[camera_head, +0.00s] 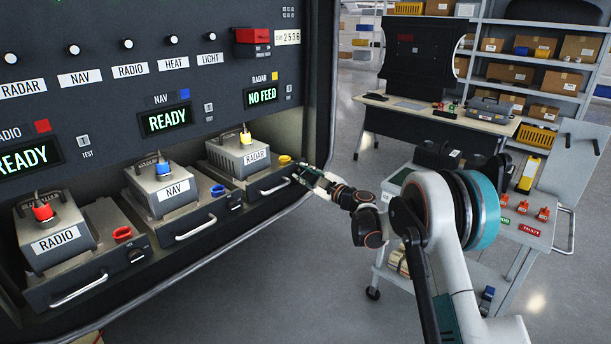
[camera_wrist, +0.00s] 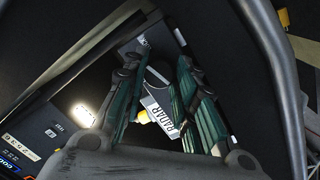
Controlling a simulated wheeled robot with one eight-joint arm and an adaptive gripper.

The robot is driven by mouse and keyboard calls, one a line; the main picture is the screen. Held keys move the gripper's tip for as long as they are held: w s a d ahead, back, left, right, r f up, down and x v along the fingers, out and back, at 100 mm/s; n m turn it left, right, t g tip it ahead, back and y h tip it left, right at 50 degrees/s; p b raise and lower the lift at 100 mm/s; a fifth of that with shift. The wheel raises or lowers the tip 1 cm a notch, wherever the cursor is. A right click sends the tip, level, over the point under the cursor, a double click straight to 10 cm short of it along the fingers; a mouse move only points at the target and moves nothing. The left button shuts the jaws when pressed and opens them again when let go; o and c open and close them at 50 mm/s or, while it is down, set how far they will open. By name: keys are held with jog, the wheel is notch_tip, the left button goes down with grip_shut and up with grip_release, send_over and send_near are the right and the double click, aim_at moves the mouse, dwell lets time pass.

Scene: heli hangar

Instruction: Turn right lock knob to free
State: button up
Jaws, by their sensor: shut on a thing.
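The radar unit (camera_head: 236,153) is a grey box with a yellow-topped connector, on the rightmost tray (camera_head: 262,186) of the rack. Its RADAR label also shows in the wrist view (camera_wrist: 160,117). My gripper (camera_head: 303,175) is at the right end of this tray's front, beside the handle. In the wrist view my gripper's green fingers (camera_wrist: 160,75) stand on both sides of the tray front. Similar dark knobs show on the NAV tray (camera_head: 236,207) and RADIO tray (camera_head: 136,256).
The display above reads NO FEED (camera_head: 263,96); the NAV display (camera_head: 166,119) reads READY. A yellow ring (camera_head: 285,159) sits on the tray near my gripper. A cart (camera_head: 520,222) with red parts stands right, behind my arm. Open floor lies below the rack.

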jog(key=n, duration=0.6)
jog(key=shift+f+n+y, duration=0.1)
jog(key=shift+n+y, duration=0.3)
jog(key=n, duration=0.7)
jog(key=shift+g+y, duration=0.3)
jog(key=o, duration=0.8)
jog(key=shift+w, duration=0.1)
